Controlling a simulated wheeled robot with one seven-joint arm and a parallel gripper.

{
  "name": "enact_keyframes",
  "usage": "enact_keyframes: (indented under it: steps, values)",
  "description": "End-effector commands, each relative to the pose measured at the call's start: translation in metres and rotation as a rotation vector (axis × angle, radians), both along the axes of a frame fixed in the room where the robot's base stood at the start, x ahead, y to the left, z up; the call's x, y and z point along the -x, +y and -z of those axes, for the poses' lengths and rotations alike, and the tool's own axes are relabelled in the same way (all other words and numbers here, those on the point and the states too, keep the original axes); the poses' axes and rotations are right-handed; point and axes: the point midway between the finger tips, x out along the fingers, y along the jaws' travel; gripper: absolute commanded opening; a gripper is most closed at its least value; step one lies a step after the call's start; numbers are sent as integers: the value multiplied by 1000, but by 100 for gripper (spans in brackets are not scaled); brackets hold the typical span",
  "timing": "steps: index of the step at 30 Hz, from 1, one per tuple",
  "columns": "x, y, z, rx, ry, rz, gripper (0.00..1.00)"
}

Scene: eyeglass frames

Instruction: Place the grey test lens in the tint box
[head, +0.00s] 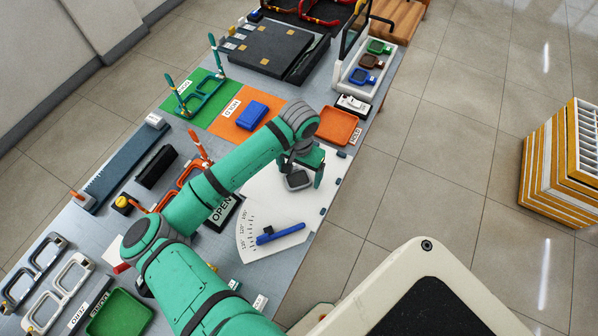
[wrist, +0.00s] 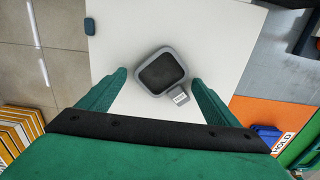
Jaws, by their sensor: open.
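The grey test lens (head: 297,180) lies on the white angle-marked sheet below my gripper (head: 302,174). In the wrist view the lens (wrist: 162,73) has a thick grey rim, dark glass and a small labelled tab. My gripper (wrist: 158,84) is open, with one green finger to each side of the lens and a gap on both sides. I cannot tell the exact height of the fingertips above the sheet. A white box (head: 349,79) at the table's far right edge, which looks like the tint box, holds green, brown and blue tinted lenses.
An orange tray (head: 338,126) and a small black-and-white device (head: 353,104) lie between the lens and the white box. A blue pen-like tool (head: 281,233) lies on the sheet. Upright green frames (head: 201,96) stand on a green mat. My arm hides part of the table.

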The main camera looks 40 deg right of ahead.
Motion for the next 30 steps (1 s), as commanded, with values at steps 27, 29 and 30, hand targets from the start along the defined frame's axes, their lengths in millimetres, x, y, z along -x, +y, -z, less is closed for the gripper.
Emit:
enact_keyframes:
  steps: [27,29,30]
  values:
    - [0,0,-122,0,0,-30,83]
    - [-1,1,-121,0,0,-83,83]
    - [-2,1,-120,0,0,-135,83]
